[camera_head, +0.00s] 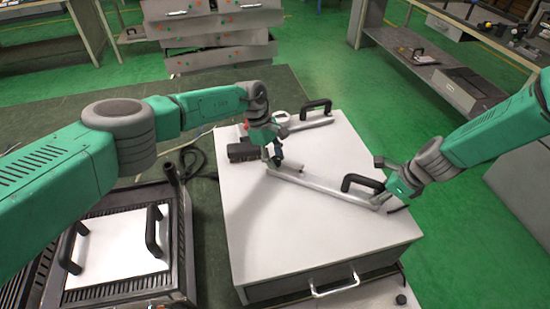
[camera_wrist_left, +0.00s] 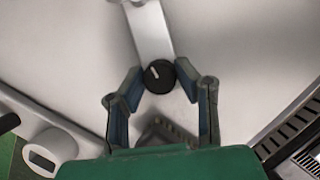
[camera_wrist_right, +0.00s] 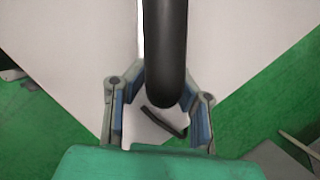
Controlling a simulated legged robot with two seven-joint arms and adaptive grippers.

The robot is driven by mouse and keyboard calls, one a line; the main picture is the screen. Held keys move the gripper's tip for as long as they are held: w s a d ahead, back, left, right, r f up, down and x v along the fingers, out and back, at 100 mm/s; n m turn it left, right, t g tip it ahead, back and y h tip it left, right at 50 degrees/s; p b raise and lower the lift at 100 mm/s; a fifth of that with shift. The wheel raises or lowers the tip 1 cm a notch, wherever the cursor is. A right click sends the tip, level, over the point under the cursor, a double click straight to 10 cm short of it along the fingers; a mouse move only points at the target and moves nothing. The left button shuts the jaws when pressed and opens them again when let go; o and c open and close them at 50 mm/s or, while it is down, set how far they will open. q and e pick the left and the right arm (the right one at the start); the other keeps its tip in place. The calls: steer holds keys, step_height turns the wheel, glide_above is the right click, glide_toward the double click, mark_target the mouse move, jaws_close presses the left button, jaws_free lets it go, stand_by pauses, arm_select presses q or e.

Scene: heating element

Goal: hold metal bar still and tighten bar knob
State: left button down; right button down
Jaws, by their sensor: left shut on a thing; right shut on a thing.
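The metal bar (camera_head: 325,189) lies slantwise across the top of the white box (camera_head: 300,225). A black handle (camera_head: 362,181) stands on its right end. The black bar knob (camera_wrist_left: 159,76), with a white mark, sits on the bar's left end. My left gripper (camera_wrist_left: 160,82) is shut on the knob, one finger on each side. In the head view my left gripper (camera_head: 275,160) hides the knob. My right gripper (camera_wrist_right: 162,88) is shut on the black handle (camera_wrist_right: 165,45) of the bar. In the head view my right gripper (camera_head: 382,188) is at the bar's right end.
A second bar with a black handle (camera_head: 316,106) and a white dial (camera_head: 282,116) lies at the box's back edge. A grill-like unit with a white plate (camera_head: 115,250) stands left of the box. A drawer handle (camera_head: 334,286) sticks out at the front.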

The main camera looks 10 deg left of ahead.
arm_select(q)
steer(key=shift+s+d, duration=0.35)
steer(key=shift+d, duration=0.4)
arm_select(e)
steer(key=shift+a+r, duration=0.1)
steer(key=shift+a, duration=0.4)
arm_select(q)
steer(key=c, duration=1.5)
jaws_free()
steer(key=shift+o, duration=1.4)
steer(key=shift+w, duration=0.1)
arm_select(e)
steer(key=shift+d, duration=0.1)
arm_select(q)
steer(key=shift+w+a, duration=0.1)
steer(key=shift+a, duration=0.05)
arm_select(e)
steer(key=shift+w+d, duration=0.1)
steer(key=shift+d, duration=0.05)
arm_select(q)
steer(key=v, duration=1.1)
steer(key=shift+w+r, duration=0.2)
steer(key=shift+r, duration=0.15)
steer(key=shift+a, duration=0.15)
arm_select(e)
steer(key=shift+d, duration=0.1)
steer(key=c, duration=1.3)
jaws_free()
steer(key=shift+o, duration=0.2)
